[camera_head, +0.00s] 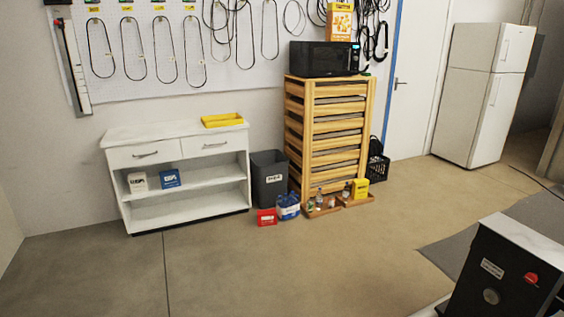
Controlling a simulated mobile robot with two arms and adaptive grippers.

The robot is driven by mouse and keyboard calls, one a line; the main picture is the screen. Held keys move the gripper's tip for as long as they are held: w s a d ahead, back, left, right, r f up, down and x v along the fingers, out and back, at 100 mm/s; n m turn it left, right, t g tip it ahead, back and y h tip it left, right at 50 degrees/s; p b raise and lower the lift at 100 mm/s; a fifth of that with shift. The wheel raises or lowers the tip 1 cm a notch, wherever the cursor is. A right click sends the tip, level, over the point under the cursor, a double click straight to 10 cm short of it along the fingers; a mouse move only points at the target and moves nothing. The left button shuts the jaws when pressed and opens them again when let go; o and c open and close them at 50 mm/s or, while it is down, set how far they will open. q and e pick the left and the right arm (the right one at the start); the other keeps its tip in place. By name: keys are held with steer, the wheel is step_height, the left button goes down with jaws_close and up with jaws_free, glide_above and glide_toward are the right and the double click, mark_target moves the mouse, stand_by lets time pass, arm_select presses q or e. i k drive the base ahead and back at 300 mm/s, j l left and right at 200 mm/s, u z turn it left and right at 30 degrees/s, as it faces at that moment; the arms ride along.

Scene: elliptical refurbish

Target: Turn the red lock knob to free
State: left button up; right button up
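A black box-shaped machine (505,262) with a pale top stands at the lower right, cut off by the picture edge. On its dark front is a small red round part (531,278), which looks like the red lock knob. Its turn position is too small to tell. A white label (492,268) sits to the left of it, and a round metal-coloured part (491,296) is lower on the same face. Neither of my grippers is in view.
A white shelf unit (125,133) with a yellow tray (222,120), a dark bin (269,178) and a wooden rack (300,130) topped by a microwave (324,58) line the wall. A white fridge (484,90) stands at the right. The middle floor is clear.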

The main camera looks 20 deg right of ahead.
mark_target(531, 277)
steer(key=i+z, duration=0.8)
steer(key=i+j+z, duration=0.25)
steer(key=i+z, duration=0.2)
steer(key=i+l+z, duration=0.15)
steer(key=i+z, duration=0.15)
steer(key=z, duration=0.2)
steer(key=i+l+z, duration=0.1)
steer(key=i+z, duration=0.2)
steer(key=z, duration=0.15)
steer(key=i+z, duration=0.3)
steer(key=z, duration=0.2)
